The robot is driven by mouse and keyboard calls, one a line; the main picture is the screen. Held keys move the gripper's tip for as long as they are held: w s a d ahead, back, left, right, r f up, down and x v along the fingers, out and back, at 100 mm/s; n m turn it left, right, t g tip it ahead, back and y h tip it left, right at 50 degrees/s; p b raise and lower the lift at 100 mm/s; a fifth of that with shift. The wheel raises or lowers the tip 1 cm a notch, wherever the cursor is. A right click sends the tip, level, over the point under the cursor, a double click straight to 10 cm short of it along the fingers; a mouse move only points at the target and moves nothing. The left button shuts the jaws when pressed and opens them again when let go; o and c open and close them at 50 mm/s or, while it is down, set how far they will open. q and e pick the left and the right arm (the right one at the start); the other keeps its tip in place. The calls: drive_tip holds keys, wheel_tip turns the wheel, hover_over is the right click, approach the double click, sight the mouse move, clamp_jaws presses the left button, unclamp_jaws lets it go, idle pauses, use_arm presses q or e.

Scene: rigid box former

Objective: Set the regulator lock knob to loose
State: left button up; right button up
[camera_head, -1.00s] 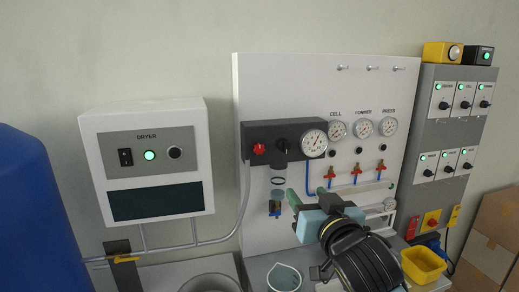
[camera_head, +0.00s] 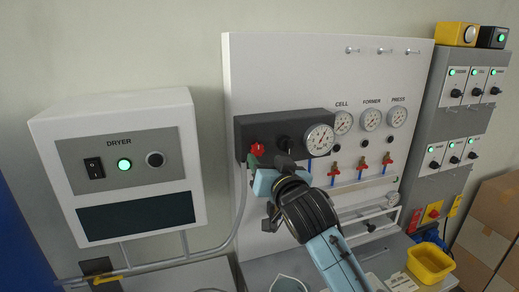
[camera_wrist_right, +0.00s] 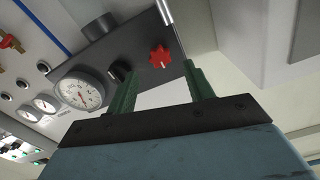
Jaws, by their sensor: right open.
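A dark manifold block (camera_head: 316,128) is on the white panel, with a large gauge (camera_head: 320,140) at its right end. A red star-shaped knob (camera_head: 257,147) is at its left end; it also shows in the right wrist view (camera_wrist_right: 160,57). A small black knob (camera_wrist_right: 120,70) and a larger dark cylinder (camera_wrist_right: 100,31) are nearer the gauge. I cannot tell which is the lock knob, nor its setting. My right gripper (camera_head: 268,164) is open and empty, just in front of and below the block. Its green fingers (camera_wrist_right: 158,78) are apart, with the red knob between and beyond them. My left gripper is out of view.
A dryer box (camera_head: 125,165) is on the wall to the left. A yellow bin (camera_head: 430,264) stands at the lower right, near a grey switch cabinet (camera_head: 445,120).

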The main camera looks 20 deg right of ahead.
sight(259, 151)
drive_tip(key=w, duration=0.4)
drive_tip(key=shift+a+r+p, duration=0.1)
drive_tip(key=shift+p, duration=0.25)
drive_tip(key=shift+w, duration=0.75)
drive_tip(key=c, duration=1)
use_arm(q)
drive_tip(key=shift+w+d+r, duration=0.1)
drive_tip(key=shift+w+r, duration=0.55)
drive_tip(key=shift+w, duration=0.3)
